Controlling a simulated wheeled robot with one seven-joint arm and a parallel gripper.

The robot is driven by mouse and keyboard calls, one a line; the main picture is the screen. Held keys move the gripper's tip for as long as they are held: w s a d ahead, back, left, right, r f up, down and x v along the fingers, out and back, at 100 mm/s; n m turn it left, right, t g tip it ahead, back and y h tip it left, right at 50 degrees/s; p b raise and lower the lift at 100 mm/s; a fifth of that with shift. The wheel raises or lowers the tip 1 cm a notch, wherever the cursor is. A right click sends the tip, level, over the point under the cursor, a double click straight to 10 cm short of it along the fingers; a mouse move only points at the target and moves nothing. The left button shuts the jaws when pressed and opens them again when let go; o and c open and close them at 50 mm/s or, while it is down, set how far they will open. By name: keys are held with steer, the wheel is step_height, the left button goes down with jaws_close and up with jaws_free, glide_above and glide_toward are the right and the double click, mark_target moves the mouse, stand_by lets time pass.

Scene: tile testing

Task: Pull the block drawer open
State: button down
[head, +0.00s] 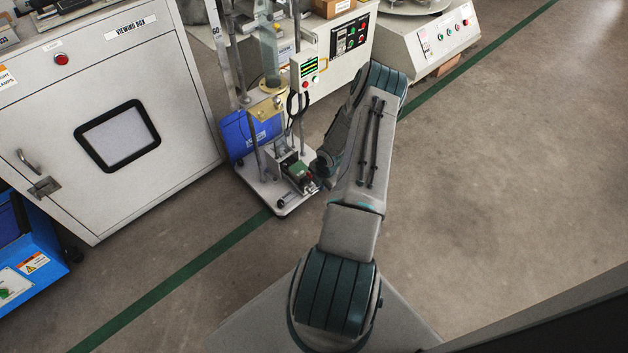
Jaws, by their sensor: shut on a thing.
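A small unit with a green block (299,170) on top sits on the pale base plate (268,196) of a tall test stand, in the middle of the head view. The block drawer (309,186) appears to be the small dark and red part at its right front. My gripper (316,181) reaches it from the right and is shut on it. My wrist and arm partly cover the gripper, so the fingertips and the exact grip are hard to see. How far the drawer stands out cannot be told.
The stand's posts and a control box (309,68) with a hanging cable rise behind the unit. A white viewing box (110,120) fills the left, and a console (440,40) stands at the back. The floor (500,190) at right is clear.

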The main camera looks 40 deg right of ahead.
steer(key=shift+s+d, duration=0.2)
steer(key=shift+s, duration=0.5)
steer(key=c, duration=1.5)
jaws_free()
steer(key=shift+w, duration=0.15)
steer(key=shift+c, duration=0.2)
steer(key=shift+w+a, duration=0.1)
steer(key=shift+a, duration=0.05)
step_height(320, 180, up, 14)
steer(key=s+p, duration=0.2)
steer(key=p, duration=0.3)
steer(key=shift+s+f+p, duration=0.2)
steer(key=shift+p, duration=0.2)
